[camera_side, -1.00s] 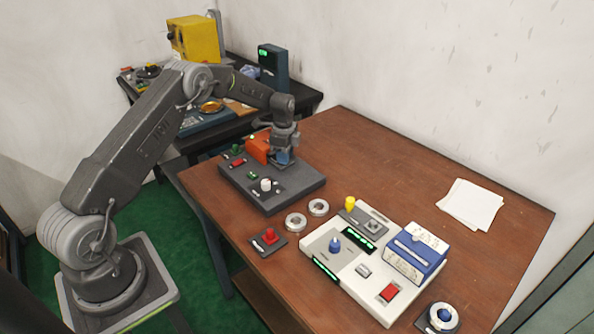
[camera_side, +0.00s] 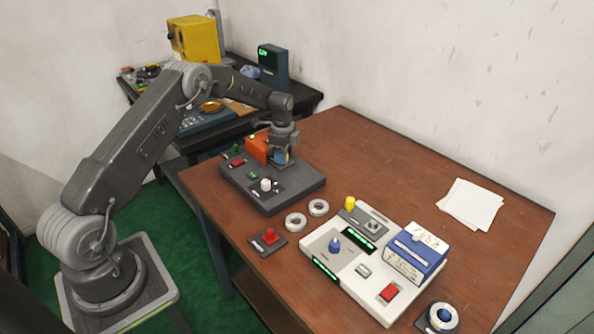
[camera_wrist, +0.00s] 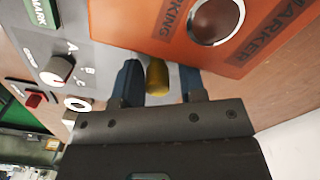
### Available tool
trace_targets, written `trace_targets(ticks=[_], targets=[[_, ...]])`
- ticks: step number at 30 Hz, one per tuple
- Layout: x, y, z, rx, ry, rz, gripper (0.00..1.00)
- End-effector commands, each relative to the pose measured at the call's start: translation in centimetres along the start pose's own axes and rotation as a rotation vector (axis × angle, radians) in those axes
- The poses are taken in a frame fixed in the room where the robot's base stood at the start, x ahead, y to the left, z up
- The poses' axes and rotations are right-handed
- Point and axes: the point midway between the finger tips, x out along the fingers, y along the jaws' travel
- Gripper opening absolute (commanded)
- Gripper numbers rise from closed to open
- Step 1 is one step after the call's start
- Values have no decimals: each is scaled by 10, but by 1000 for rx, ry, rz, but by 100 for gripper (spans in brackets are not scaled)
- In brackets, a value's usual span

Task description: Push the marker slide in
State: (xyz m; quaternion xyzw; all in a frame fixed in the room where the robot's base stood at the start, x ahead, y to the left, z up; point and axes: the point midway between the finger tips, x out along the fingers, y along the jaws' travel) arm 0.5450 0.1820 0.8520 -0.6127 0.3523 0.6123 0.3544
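The orange marker unit (camera_side: 257,150) stands at the back of the dark grey panel (camera_side: 290,193). In the wrist view its orange face (camera_wrist: 165,25) bears lettering that includes "MARKER" and a round dark opening. A brass-yellow knob (camera_wrist: 157,77), which looks like the slide's handle, shows near this face. My gripper (camera_wrist: 160,80) has its two blue fingers apart, one on each side of the knob. A gap shows on the knob's right; the left finger looks very close to it. In the side view my gripper (camera_side: 281,160) is low beside the orange unit.
The dark panel carries a white knob (camera_side: 266,184), a red switch (camera_side: 237,162) and a green button (camera_side: 236,149). Two metal rings (camera_side: 296,221) lie in front of it. A white console (camera_side: 350,284) with a blue box (camera_side: 415,253) stands nearer. The table's back middle is clear.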

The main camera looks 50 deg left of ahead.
Motion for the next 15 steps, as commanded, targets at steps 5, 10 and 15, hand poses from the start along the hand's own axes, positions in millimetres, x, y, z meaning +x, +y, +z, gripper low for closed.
trace_targets(ticks=[5, 10, 15], targets=[[-7, -1, 0, -1, 1, -5, 40], [-20, -1, 0, -1, 1, -3, 40], [-32, 0, 0, 0, 1, 0, 40]])
